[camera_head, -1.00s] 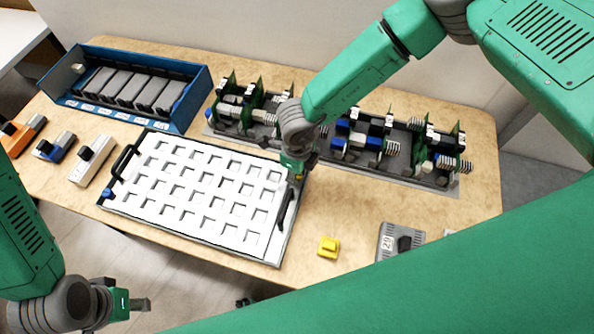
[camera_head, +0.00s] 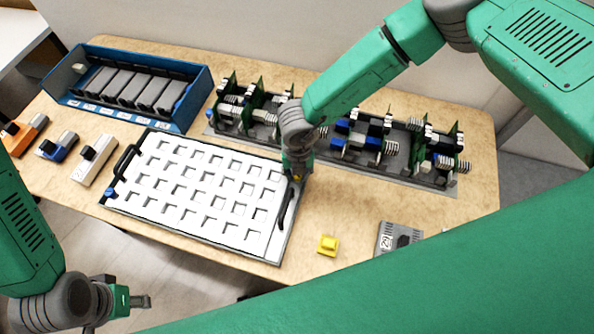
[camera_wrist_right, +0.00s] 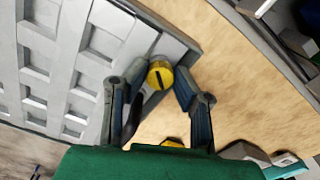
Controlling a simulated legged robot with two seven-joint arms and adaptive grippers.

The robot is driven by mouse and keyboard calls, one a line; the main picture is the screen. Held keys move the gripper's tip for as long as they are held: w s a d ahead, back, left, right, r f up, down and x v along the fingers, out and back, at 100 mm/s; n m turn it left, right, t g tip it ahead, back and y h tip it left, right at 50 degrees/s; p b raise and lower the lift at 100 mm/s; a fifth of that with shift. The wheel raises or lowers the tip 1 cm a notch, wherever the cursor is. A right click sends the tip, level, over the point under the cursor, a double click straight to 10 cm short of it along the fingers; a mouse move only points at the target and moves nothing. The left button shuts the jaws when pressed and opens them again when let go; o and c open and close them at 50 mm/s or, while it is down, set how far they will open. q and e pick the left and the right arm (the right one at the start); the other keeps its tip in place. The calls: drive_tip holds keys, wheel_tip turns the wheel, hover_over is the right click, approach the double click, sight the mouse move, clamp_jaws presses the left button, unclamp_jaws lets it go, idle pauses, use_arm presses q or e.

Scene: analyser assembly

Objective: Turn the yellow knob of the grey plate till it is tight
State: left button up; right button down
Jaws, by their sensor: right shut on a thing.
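The grey plate (camera_head: 275,248) lies on the table, with a white grid of square pockets and black handles at its ends. Its yellow knob (camera_wrist_right: 160,74) sits at the plate's far right corner and has a dark slot across its top. In the head view the knob (camera_head: 297,178) is mostly hidden by the gripper. My right gripper (camera_wrist_right: 157,84) is shut on the yellow knob, a finger on either side of it. My left gripper (camera_head: 143,301) hangs low at the left, beyond the table's front edge and away from the plate; its jaw opening is unclear.
A loose yellow block (camera_head: 328,245) and a grey module (camera_head: 395,239) lie right of the plate. A rack of circuit boards (camera_head: 345,150) stands close behind my right gripper. A blue bin (camera_head: 190,107) is at the back left, with several modules (camera_head: 93,160) before it.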

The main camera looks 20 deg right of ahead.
drive_tip(key=m, duration=0.5)
drive_tip(key=shift+w+r+m, duration=0.2)
drive_tip(key=shift+w+m, duration=0.1)
drive_tip(key=m, duration=0.6)
drive_tip(key=shift+a, duration=0.1)
drive_tip(key=m, duration=0.4)
drive_tip(key=shift+s+f, duration=0.1)
drive_tip(key=shift+f, duration=0.05)
drive_tip(key=shift+s+f+m, duration=0.1)
drive_tip(key=shift+s+m, duration=0.1)
drive_tip(key=shift+m, duration=2.8)
drive_tip(key=shift+w+r+m, duration=0.15)
drive_tip(key=shift+r+m, duration=0.05)
drive_tip(key=shift+m, duration=1)
drive_tip(key=shift+w+r, duration=0.1)
drive_tip(key=c, duration=1.3)
unclamp_jaws()
